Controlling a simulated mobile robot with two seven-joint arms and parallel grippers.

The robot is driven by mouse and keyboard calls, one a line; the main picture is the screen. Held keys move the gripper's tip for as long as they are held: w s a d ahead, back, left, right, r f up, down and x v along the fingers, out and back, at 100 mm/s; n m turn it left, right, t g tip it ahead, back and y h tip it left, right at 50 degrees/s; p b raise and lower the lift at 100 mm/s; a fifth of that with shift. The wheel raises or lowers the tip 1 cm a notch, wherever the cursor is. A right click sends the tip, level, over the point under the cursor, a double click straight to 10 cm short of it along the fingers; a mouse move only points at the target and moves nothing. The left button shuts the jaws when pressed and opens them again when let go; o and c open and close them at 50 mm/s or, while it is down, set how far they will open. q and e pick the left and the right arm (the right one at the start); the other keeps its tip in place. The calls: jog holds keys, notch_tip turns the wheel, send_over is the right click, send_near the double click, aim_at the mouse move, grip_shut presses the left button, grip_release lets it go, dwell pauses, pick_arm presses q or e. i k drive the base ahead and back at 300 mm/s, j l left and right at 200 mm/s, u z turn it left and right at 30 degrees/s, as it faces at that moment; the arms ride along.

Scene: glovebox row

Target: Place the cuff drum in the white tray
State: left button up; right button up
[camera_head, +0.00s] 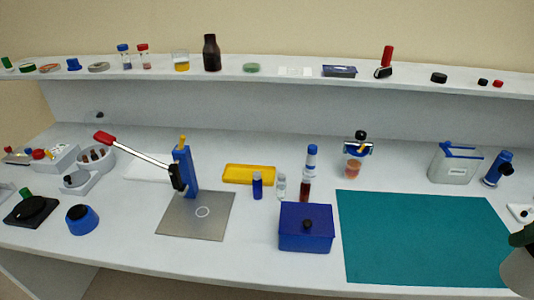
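A low, pale, flat shape that looks like the white tray (145,178) lies on the bench behind the red-handled lever, which crosses in front of it. I cannot say for sure which object is the cuff drum. A short blue drum-like piece with a dark top (82,219) stands at the front left, apart from the tray. At the right edge, a pale and dark part of what seems to be my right arm (517,268) shows, cut off by the frame. Its fingers cannot be made out. My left gripper is not in view.
A blue lever press (184,170) stands on a grey plate (190,228). A yellow tray (249,174), small bottles and a blue box (306,229) fill the middle. A teal mat (420,240) lies clear at right. A shelf (290,84) runs behind.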

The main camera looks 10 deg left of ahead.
aim_at(145, 172)
jog(key=j+u, duration=0.1)
jog(key=j, duration=0.4)
jog(key=i+j+u, duration=0.1)
jog(key=j, duration=0.35)
jog(key=i+j, duration=0.1)
jog(key=j, duration=0.4)
jog(key=i+j+u, duration=0.15)
jog(key=j, duration=0.35)
jog(key=j+u, duration=0.1)
jog(key=j, duration=0.35)
jog(key=i+j+u, duration=0.1)
jog(key=j, duration=0.35)
jog(key=i+j, duration=0.2)
jog(key=j, duration=0.25)
jog(key=i+j+u, duration=0.15)
jog(key=j, duration=0.3)
jog(key=i+l, duration=0.1)
jog(key=l, duration=0.2)
jog(key=i+l, duration=0.15)
jog(key=l, duration=0.15)
